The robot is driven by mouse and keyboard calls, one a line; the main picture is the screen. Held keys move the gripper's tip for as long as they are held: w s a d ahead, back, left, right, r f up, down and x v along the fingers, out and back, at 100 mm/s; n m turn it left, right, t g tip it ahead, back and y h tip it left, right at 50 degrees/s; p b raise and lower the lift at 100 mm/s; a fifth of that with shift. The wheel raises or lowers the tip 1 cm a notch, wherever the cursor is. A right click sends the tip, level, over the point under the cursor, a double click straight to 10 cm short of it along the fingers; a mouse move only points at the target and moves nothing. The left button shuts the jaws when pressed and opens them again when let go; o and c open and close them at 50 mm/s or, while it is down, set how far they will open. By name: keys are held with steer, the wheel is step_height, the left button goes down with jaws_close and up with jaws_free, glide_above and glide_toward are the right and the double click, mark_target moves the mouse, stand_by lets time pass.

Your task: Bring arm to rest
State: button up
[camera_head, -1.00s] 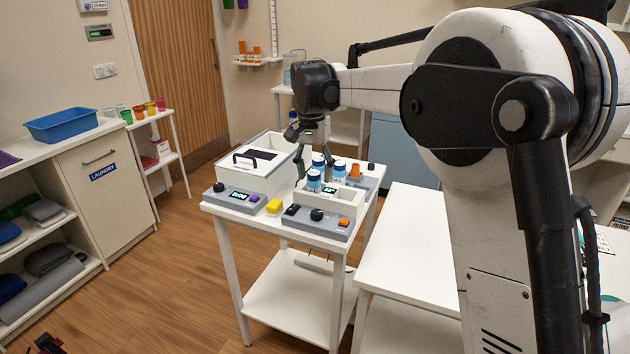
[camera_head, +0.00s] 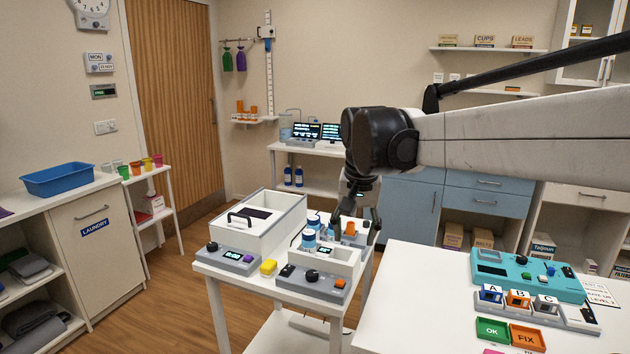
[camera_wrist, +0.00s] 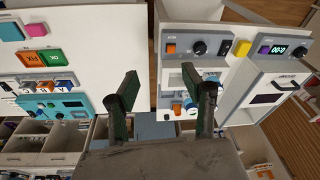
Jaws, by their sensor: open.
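My gripper (camera_head: 361,214) hangs at the end of my arm over the right part of the small white cart (camera_head: 226,286). In the wrist view my gripper (camera_wrist: 164,90) shows two dark fingers spread wide, with nothing between them. Blue-and-white bottles (camera_head: 309,238) stand on the cart just left of the fingers, beside an orange-topped item (camera_head: 349,229). Whether the fingers touch anything cannot be told. My arm reaches in from the right edge of the head view.
A white bin with a handle (camera_head: 258,224) and grey control boxes (camera_head: 311,283) occupy the cart. A white table (camera_head: 425,309) on the right carries a teal device (camera_head: 528,275), lettered blocks and OK/FIX pads. A laundry cabinet (camera_head: 98,252) stands left. Floor between is open.

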steer(key=s+d+f+n+t, duration=0.1)
steer(key=s+d+f, duration=0.3)
steer(key=s, duration=0.9)
steer(key=s+d+f+n+t, duration=0.1)
steer(key=s+d+f+t, duration=0.3)
steer(key=s+d, duration=0.3)
steer(key=s, duration=0.5)
steer(key=shift+s+d+f, duration=0.15)
steer(key=shift+s+d, duration=0.15)
steer(key=shift+s, duration=0.1)
steer(key=shift+c, duration=0.2)
